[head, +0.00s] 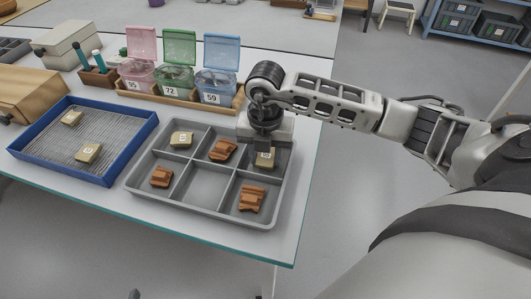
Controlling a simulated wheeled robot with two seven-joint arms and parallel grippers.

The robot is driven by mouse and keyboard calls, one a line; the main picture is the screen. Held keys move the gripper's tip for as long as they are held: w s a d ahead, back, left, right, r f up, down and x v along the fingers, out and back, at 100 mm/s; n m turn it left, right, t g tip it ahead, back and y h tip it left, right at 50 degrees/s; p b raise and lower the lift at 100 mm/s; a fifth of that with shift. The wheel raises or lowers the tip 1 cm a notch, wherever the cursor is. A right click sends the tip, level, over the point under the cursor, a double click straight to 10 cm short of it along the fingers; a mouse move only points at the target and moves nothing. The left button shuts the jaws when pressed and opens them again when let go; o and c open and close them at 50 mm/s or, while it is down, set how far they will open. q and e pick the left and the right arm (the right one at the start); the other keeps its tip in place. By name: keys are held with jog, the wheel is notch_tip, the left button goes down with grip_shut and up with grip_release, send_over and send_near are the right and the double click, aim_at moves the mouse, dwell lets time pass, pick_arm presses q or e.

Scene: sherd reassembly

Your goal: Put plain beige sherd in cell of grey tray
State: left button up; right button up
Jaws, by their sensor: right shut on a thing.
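The grey tray (209,212) with its cells lies near the front right of the table. My right gripper (264,149) is over its back right cell, pointing down and shut on a beige sherd (265,160). The gripper covers part of that cell, and I cannot tell whether the sherd touches its floor. Another beige sherd (181,138) lies in the back left cell. Two more beige sherds, one farther back (72,118) and one nearer (88,153), lie in the blue mesh tray (100,182). My left gripper is not in view.
Reddish sherds lie in the back middle (223,150), front left (161,177) and front right (252,199) cells; the front middle cell is empty. Open pink (139,74), green (178,76) and blue (217,85) boxes stand behind the tray, left of my right arm.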

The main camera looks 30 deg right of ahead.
aim_at(266, 158)
jog(key=shift+f, duration=0.15)
jog(key=o, duration=1)
jog(key=shift+c, duration=0.2)
notch_tip(266, 158, up, 12)
jog(key=shift+r, duration=0.2)
